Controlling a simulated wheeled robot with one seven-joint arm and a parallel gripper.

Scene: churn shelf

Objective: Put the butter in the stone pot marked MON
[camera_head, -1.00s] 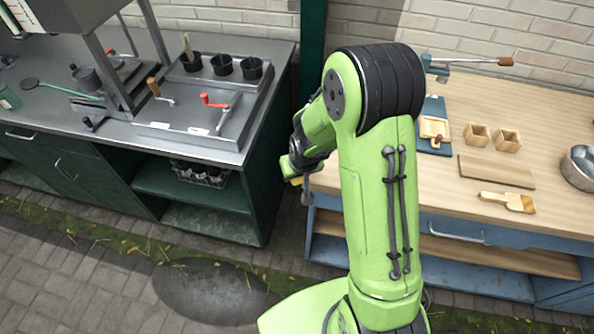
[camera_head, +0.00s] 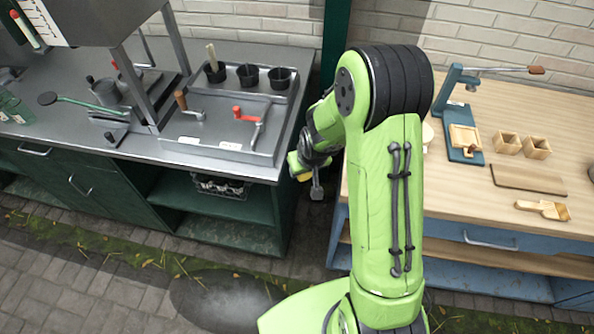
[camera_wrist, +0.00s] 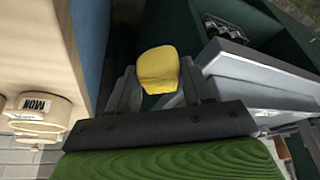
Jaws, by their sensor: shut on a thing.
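The butter is a yellow block (camera_wrist: 158,70) held between the fingertips of my gripper (camera_wrist: 158,82) in the wrist view. A cream stone pot with a MON label (camera_wrist: 38,112) stands at the lower left of the wrist view, on the wooden top and apart from the butter. In the head view a pale pot (camera_head: 427,135) is mostly hidden behind my arm; its label cannot be read.
The metal counter (camera_head: 150,160) on the left has black cups (camera_head: 248,76) and crank handles. A green post (camera_head: 335,40) stands between them.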

